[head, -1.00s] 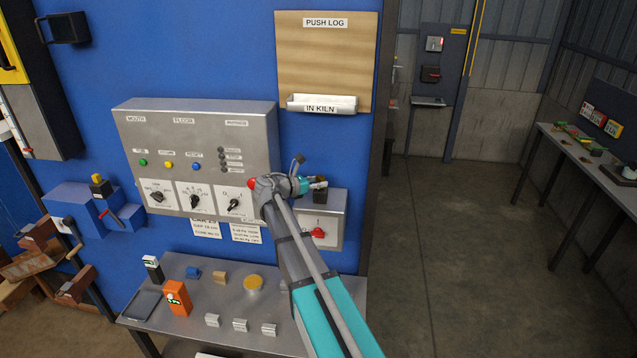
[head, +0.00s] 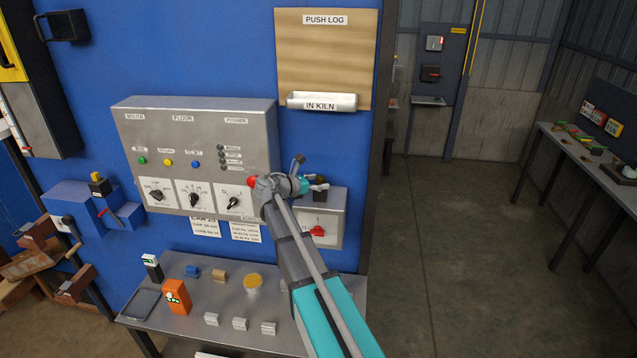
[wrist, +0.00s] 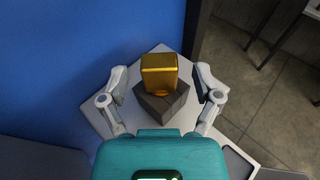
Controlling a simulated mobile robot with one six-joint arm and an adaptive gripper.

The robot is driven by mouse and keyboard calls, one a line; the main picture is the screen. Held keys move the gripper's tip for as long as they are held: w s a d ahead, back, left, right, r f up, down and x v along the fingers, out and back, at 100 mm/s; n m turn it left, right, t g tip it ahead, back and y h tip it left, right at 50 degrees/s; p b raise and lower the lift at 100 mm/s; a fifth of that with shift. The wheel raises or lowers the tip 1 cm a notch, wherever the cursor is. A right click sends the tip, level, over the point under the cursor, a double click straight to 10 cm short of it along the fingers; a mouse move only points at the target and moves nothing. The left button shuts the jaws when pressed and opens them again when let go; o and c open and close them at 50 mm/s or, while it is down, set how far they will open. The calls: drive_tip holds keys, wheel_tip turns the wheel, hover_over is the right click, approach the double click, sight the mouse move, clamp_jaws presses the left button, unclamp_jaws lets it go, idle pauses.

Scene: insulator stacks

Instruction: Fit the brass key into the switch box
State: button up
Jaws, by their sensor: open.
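The brass key (wrist: 159,73) shows in the wrist view as a gold block standing upright at a dark block (wrist: 161,101) on top of the grey switch box (wrist: 98,117). How deep the key sits in the dark block cannot be told. My gripper (wrist: 160,86) is open, with one finger on each side of the key and dark block and a visible gap at both sides. In the head view the switch box (head: 335,215) has a red switch (head: 317,231) on its front. My gripper (head: 311,184) is at its top, and my arm hides its left part.
A grey control panel (head: 190,125) with knobs is left of the switch box on the blue wall. Below, a metal table (head: 200,338) carries an orange box (head: 176,297), a yellow-topped round piece (head: 253,282) and several small blocks. Open floor (head: 450,250) lies to the right.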

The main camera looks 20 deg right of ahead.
drive_tip(key=shift+r, duration=0.1)
wheel_tip(320, 180, up, 10)
drive_tip(key=p, duration=1)
drive_tip(key=shift+r, duration=0.15)
idle(1.1)
drive_tip(key=s+a+f+m+g+y+b, duration=0.1)
drive_tip(key=s+a+f+m+y+b, duration=0.2)
drive_tip(key=f, duration=0.4)
drive_tip(key=s+a+f+m+y+b, duration=0.2)
drive_tip(key=s+f+m+b, duration=0.2)
drive_tip(key=s+f, duration=0.25)
drive_tip(key=s+a+f+m+g+y+b, duration=0.1)
drive_tip(key=s+a+f+m+y+b, duration=0.2)
drive_tip(key=f, duration=0.5)
drive_tip(key=s+a+f+m+g+y+b, duration=0.1)
drive_tip(key=s+a+f+m+y+b, duration=0.6)
drive_tip(key=s+a+f+m+b, duration=0.3)
drive_tip(key=s+a+f, duration=0.3)
drive_tip(key=f, duration=0.1)
drive_tip(key=shift+s+a+b, duration=0.2)
drive_tip(key=shift+s+b, duration=0.05)
drive_tip(key=shift+b, duration=0.1)
